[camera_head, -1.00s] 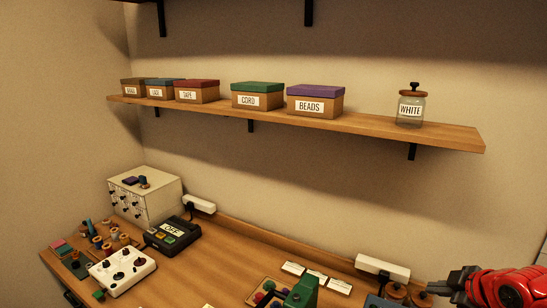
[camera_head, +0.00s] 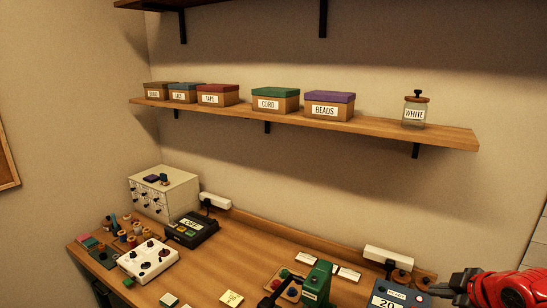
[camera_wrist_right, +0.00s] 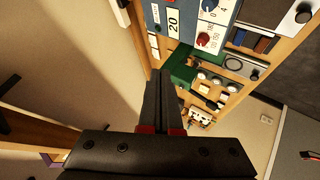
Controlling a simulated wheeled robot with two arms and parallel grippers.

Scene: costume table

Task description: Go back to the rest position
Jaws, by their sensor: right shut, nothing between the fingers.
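My right gripper (camera_head: 440,291) shows at the lower right of the head view, on a red and black arm. It is shut and empty, in front of the wall at the right end of the table. In the right wrist view its dark fingers (camera_wrist_right: 162,100) lie together with nothing between them. My left gripper is in neither view.
A blue device reading 20 (camera_head: 392,297) stands close to the right gripper, beside a green machine (camera_head: 317,284). A white power strip (camera_head: 388,259) lies behind them. The shelf (camera_head: 350,125) above holds labelled boxes and a WHITE jar (camera_head: 415,110).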

